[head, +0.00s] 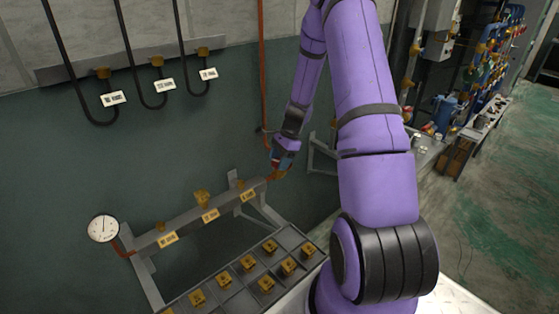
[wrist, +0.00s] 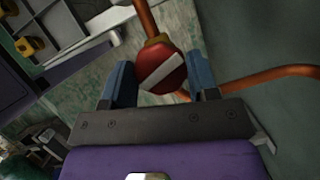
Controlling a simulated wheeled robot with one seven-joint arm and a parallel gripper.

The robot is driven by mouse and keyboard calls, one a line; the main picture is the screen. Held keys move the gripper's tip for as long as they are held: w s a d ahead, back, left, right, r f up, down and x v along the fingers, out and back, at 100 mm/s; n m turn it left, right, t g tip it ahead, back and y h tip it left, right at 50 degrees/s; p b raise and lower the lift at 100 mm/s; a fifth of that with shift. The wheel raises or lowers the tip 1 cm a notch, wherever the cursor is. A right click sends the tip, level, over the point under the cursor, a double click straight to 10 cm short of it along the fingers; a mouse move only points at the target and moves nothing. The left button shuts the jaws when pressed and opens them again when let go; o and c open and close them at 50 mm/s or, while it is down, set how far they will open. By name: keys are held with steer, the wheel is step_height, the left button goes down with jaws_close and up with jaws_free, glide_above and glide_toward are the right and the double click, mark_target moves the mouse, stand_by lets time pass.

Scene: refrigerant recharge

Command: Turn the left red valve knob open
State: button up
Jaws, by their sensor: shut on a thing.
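A red valve knob (wrist: 163,70) with a pale stripe across its face shows in the wrist view, on a brass collar at a copper pipe (wrist: 146,18). My gripper (wrist: 160,80) has its two blue fingers on either side of the knob and is shut on it. The pale stripe runs diagonally. In the head view my gripper (head: 281,158) is at the right end of the grey manifold bar (head: 190,213), where the knob is mostly hidden by the fingers. I see no second red knob clearly, so I cannot tell left from right.
A round gauge (head: 103,228) is at the bar's left end. A grey compartment tray (head: 312,238) with several brass fittings stands in front. Black hoses (head: 130,50) with labels hang from a wall rail above. A cluttered bench (head: 488,115) is at the right, beside open floor.

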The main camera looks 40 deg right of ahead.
steer(key=n+g, duration=0.1)
steer(key=n, duration=0.2)
steer(key=n+g, duration=0.1)
steer(key=n, duration=0.3)
steer(key=shift+w+g, duration=0.15)
steer(key=shift+g, duration=0.25)
steer(key=n+g+h, duration=0.1)
steer(key=n, duration=0.2)
steer(key=n+h, duration=0.1)
steer(key=n, duration=0.2)
steer(key=shift+a+n+g, duration=0.1)
steer(key=shift+n+g, duration=0.3)
steer(key=o, duration=0.9)
steer(key=shift+w, duration=0.1)
steer(key=v, duration=1)
steer(key=shift+w+r, duration=0.15)
steer(key=shift+r, duration=0.2)
